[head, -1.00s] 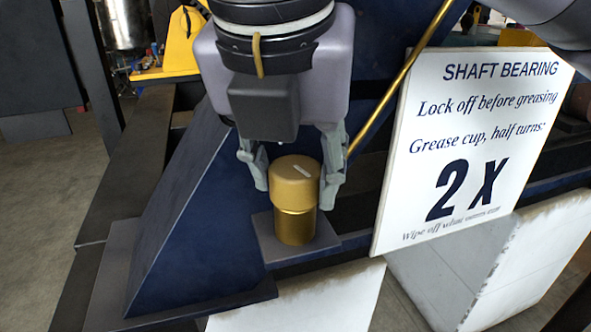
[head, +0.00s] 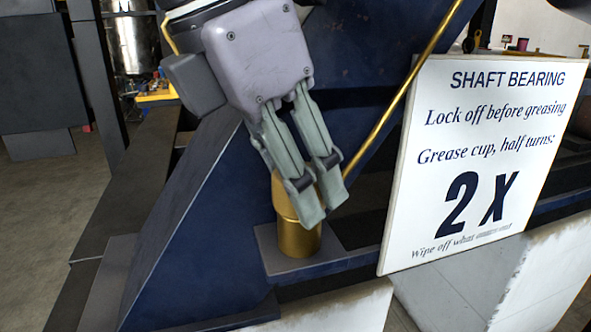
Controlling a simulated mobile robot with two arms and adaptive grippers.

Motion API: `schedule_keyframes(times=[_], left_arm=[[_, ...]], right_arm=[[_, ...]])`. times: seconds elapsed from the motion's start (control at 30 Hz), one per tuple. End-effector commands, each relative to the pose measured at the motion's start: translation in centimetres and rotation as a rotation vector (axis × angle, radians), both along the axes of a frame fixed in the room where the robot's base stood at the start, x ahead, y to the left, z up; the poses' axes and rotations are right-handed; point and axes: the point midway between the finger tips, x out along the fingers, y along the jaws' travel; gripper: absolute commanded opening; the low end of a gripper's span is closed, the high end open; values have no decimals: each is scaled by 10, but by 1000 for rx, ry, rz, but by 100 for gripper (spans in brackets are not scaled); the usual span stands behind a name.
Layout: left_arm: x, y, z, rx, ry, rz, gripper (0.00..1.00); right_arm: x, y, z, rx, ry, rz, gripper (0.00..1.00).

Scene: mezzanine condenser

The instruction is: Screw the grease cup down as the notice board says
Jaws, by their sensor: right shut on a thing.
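The brass grease cup (head: 298,237) stands upright on a small dark plate (head: 330,262) on the blue frame. Its cap is mostly hidden behind the fingers of my right gripper (head: 318,200), which comes down from above and is shut on the cap. The notice board (head: 480,160) at the right reads "SHAFT BEARING", "Lock off before greasing", "Grease cup, half turns: 2 X". Its bottom line about wiping off is partly too small to read. My left gripper does not show.
A thin brass pipe (head: 405,88) slants up behind the cup, close to the gripper. The blue sloping frame (head: 185,240) stands to the left. White blocks (head: 465,290) lie below the board. Open floor (head: 50,220) shows at the far left.

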Motion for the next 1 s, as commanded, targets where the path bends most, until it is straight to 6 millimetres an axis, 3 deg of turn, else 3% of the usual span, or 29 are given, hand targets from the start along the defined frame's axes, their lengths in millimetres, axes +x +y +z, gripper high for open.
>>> schedule_keyframes(times=[0.63, 0.67, 1.0], left_arm=[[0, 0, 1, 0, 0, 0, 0], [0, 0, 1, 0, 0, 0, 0], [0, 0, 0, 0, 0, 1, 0]], right_arm=[[0, 0, 1, 1, -2, -53, 13], [0, 0, 1, 1, -2, -53, 41], [0, 1, 1, 2, -1, -53, 61]])
